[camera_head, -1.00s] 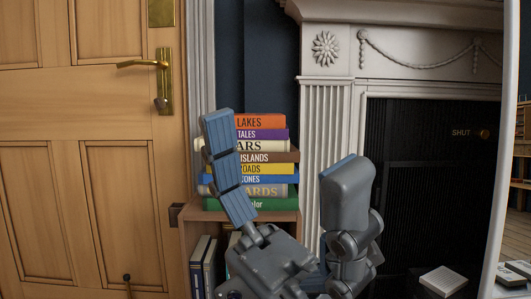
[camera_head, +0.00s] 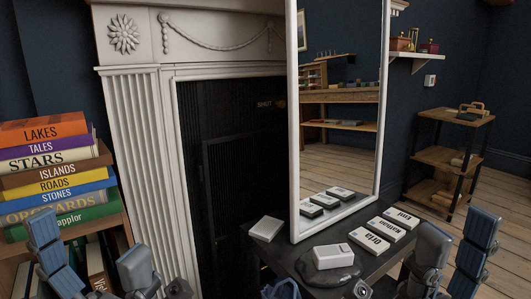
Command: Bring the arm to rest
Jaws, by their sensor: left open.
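My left gripper (camera_head: 93,262) is at the lower left in the head view, its two grey fingers with blue pads spread apart and nothing between them. It is in front of the low wooden shelf and below the stack of coloured books (camera_head: 58,175). My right gripper (camera_head: 453,254) is at the lower right, near the right end of the dark table (camera_head: 290,250). Its two fingers stand apart with nothing seen between them. The lower parts of both arms are cut off by the bottom edge.
A white-framed mirror (camera_head: 293,130) stands on the dark table. White labelled blocks (camera_head: 386,228) and a white box (camera_head: 333,257) on a dark round base lie there. A pale fireplace surround (camera_head: 140,150) is behind. A wooden shelf unit (camera_head: 440,158) stands at right, with open floor before it.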

